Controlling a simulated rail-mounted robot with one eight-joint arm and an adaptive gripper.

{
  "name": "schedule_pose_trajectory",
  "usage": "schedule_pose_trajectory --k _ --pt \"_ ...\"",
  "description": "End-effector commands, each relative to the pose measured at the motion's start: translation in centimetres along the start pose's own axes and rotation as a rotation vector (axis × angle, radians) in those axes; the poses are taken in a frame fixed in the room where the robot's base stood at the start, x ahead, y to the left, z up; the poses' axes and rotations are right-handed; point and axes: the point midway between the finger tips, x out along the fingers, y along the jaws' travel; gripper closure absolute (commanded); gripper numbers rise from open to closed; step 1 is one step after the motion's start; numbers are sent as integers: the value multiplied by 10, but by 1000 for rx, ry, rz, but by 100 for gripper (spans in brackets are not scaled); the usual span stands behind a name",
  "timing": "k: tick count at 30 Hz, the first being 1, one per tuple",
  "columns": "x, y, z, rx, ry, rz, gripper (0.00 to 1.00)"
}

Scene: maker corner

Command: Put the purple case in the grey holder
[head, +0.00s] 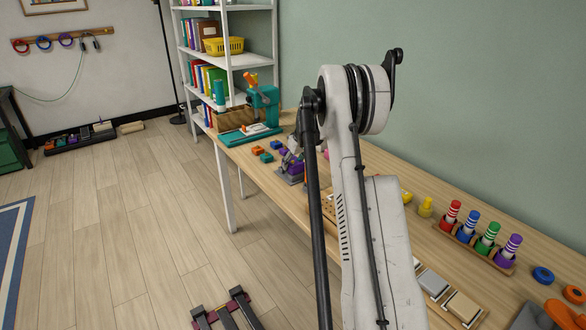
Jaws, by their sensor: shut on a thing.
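My gripper (292,160) shows small and only in part on the table, left of my arm, which hides much of it. It is shut on a purple thing (290,178), which looks like the purple case, low over or at the tabletop. At this size I cannot tell whether the case touches the table. The grey holder cannot be clearly picked out; it may be hidden behind my arm.
Orange and teal blocks (257,151) lie left of my gripper. A teal machine (263,105) stands behind them. Striped coloured pegs (484,235) stand in a wooden rack at right. A grey pad (432,283) lies near the front edge. My arm crosses the table's middle.

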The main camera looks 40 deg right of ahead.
Motion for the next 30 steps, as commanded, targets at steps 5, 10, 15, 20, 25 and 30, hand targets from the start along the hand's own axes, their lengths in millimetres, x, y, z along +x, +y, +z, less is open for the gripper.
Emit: schedule_pose_trajectory --k 5,10,15,20,25,30 --pt "18 0 7 0 0 0 82" --pt "17 0 7 0 0 0 82" --pt "21 0 9 0 0 0 82" --pt "20 0 8 0 0 0 36" --pt "20 0 8 0 0 0 34" --pt "18 0 7 0 0 0 34"
